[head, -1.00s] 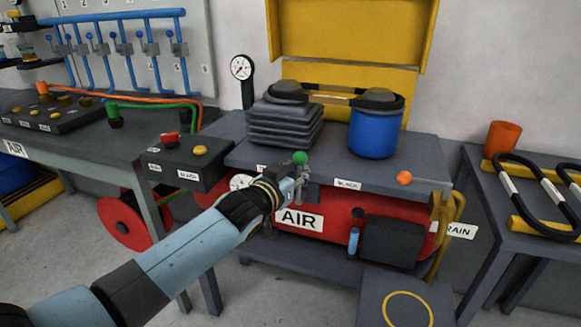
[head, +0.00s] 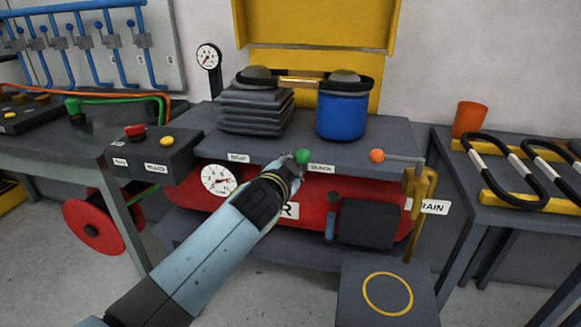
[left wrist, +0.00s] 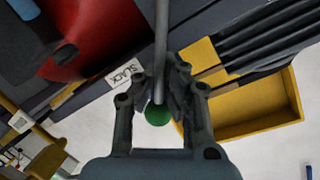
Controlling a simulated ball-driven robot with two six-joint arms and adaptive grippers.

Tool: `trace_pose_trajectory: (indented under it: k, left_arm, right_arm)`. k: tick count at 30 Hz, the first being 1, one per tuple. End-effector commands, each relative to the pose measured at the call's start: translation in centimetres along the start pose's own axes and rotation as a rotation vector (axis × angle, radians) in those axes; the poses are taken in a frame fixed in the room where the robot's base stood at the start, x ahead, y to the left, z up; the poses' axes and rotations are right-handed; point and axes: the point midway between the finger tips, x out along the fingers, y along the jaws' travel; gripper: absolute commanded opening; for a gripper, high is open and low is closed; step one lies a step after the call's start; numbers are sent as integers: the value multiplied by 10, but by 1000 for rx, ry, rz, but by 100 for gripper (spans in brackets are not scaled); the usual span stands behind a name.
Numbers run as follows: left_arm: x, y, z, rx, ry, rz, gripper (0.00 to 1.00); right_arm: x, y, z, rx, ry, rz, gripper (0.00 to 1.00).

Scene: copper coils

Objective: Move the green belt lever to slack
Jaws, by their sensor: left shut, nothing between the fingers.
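The green knob of the belt lever (head: 302,157) stands at the front edge of the compressor bench, between the TIGHT label (head: 238,157) and the SLACK label (head: 321,168), nearer to SLACK. My left gripper (head: 293,163) is at the lever, just left of and below the knob. In the left wrist view, my gripper's fingers (left wrist: 158,90) are close together, with the lever's grey rod running past them and the green knob (left wrist: 158,115) showing between the finger linkages. The fingers look shut with nothing gripped. The exact contact with the lever is hidden. My right gripper is out of view.
An orange-knobbed lever (head: 377,156) stands to the right on the same edge. Below are the red tank (head: 345,190) and a grey block with a yellow ring (head: 388,293). A control box (head: 150,160) is on the left. A blue motor (head: 341,115) stands on the bench.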

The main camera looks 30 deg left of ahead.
Motion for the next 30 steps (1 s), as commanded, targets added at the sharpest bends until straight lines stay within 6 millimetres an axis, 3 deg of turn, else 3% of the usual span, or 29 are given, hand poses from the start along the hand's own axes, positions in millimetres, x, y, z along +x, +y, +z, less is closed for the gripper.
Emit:
trace_pose_trajectory:
  k: [14,21,30]
  left_arm:
    - [0,0,-4,8,5,-3,0]
    - [0,0,-4,6,6,-3,31]
    - [-2,1,-2,6,2,-2,33]
  right_arm:
    - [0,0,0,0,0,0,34]
    - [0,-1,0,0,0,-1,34]
    - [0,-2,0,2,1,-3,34]
